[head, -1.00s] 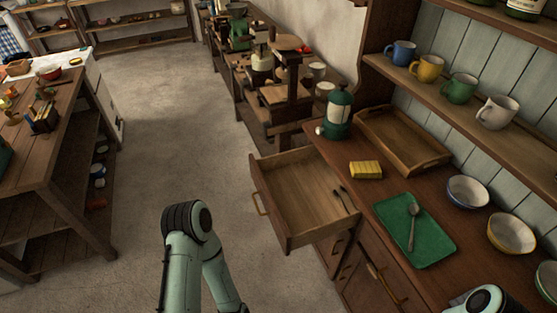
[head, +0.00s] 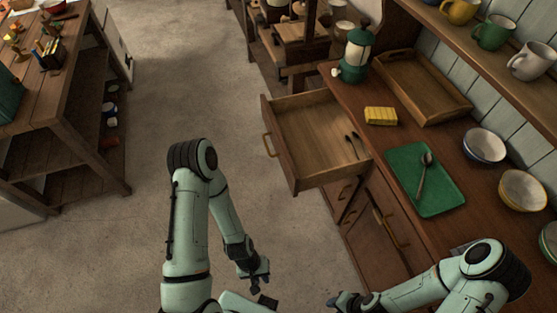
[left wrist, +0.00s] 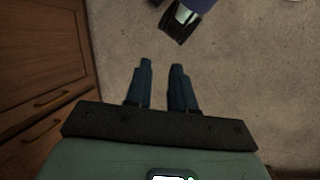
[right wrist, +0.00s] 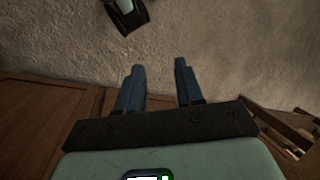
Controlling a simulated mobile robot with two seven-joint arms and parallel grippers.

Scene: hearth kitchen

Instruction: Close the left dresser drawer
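The left dresser drawer (head: 305,135) is pulled out from the wooden dresser (head: 385,225), in the head view. Two dark utensils (head: 355,146) lie in its right end, and its handle (head: 268,146) is on the front at left. My left gripper (head: 268,302) is low in the head view, below and apart from the drawer. Its fingers (left wrist: 160,68) are parted with nothing between them in the left wrist view. My right arm reaches in low along the dresser front. The right fingers (right wrist: 159,68) are parted and empty over the floor in the right wrist view.
A workbench (head: 55,110) stands at left. The floor (head: 190,90) between is clear.

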